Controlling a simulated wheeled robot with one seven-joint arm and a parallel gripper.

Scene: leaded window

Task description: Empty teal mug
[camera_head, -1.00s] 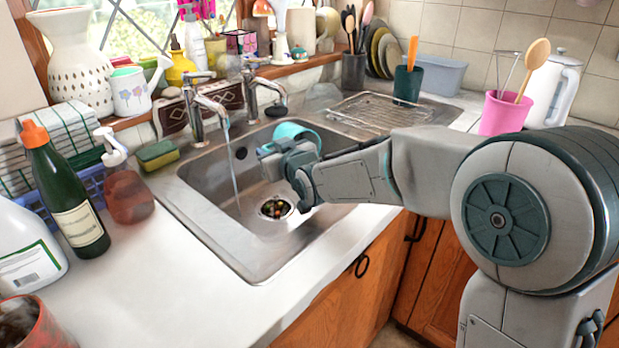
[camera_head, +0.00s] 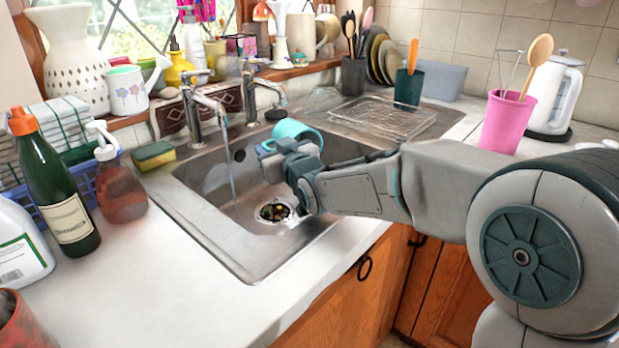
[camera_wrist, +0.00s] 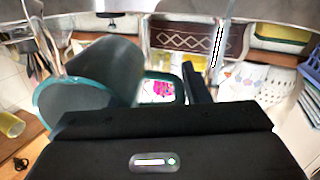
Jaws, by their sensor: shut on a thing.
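The teal mug (camera_head: 294,128) is above the sink basin and looks tilted on its side. My gripper (camera_head: 280,148) is shut on it, at its near side. In the wrist view the mug's teal rim (camera_wrist: 43,97) and its grey-looking body fill the left, and a dark finger (camera_wrist: 195,84) stands to its right. The inside of the mug is too unclear to tell what it holds. The metal sink (camera_head: 232,238) lies below, with a drain (camera_head: 275,212) holding dark and coloured bits.
Water runs from the left tap (camera_head: 204,101); a second tap (camera_head: 254,98) stands beside it. A sponge (camera_head: 153,155), a soap bottle (camera_head: 120,185) and a green bottle (camera_head: 55,190) stand left. A drying rack (camera_head: 385,115) and a pink cup (camera_head: 508,122) are right.

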